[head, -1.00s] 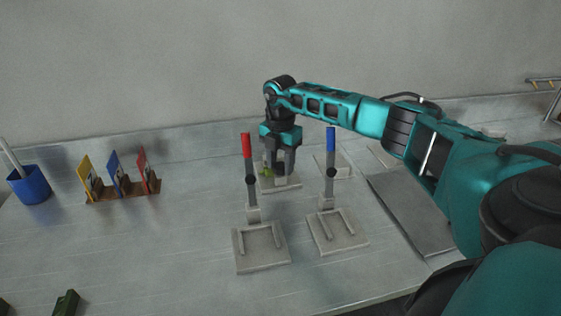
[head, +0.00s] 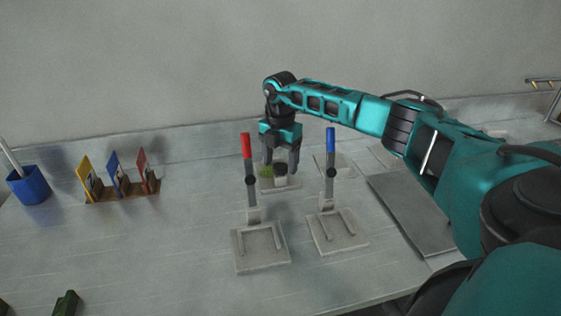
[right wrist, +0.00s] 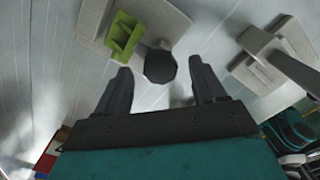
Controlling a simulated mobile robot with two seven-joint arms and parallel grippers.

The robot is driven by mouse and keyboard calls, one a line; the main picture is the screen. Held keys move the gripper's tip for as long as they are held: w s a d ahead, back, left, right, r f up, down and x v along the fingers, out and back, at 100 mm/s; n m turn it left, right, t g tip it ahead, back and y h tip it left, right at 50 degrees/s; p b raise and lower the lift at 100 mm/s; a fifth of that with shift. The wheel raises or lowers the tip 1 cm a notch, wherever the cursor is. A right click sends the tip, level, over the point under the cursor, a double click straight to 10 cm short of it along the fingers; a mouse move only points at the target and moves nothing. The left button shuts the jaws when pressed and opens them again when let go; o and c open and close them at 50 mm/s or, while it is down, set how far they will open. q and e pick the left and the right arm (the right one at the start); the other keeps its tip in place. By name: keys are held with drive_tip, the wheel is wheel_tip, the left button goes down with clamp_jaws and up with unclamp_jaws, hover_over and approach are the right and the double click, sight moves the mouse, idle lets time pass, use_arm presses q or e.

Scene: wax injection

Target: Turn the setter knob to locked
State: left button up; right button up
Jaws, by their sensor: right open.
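The setter knob (head: 281,168) is a dark, faceted cap on a light post, standing on a pale base plate (head: 266,185) behind the two levers. A green block (head: 267,171) sits beside it on the same plate. My right gripper (head: 281,163) points down over the knob with its fingers spread. In the right wrist view, the knob (right wrist: 160,66) shows in the gap between the open fingertips (right wrist: 160,72), and the green block (right wrist: 124,36) lies up and left of it. Whether a finger touches the knob cannot be told. My left gripper is out of view.
A red-topped lever (head: 247,146) and a blue-topped lever (head: 331,140) stand upright on pale plates in front of the knob. Colored cards (head: 114,165) in a brown rack and a blue cup (head: 30,187) stand at left. A grey panel (head: 410,210) lies at right.

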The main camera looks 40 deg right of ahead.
sight(281, 166)
wheel_tip(281, 166, up, 12)
idle(0.4)
idle(0.5)
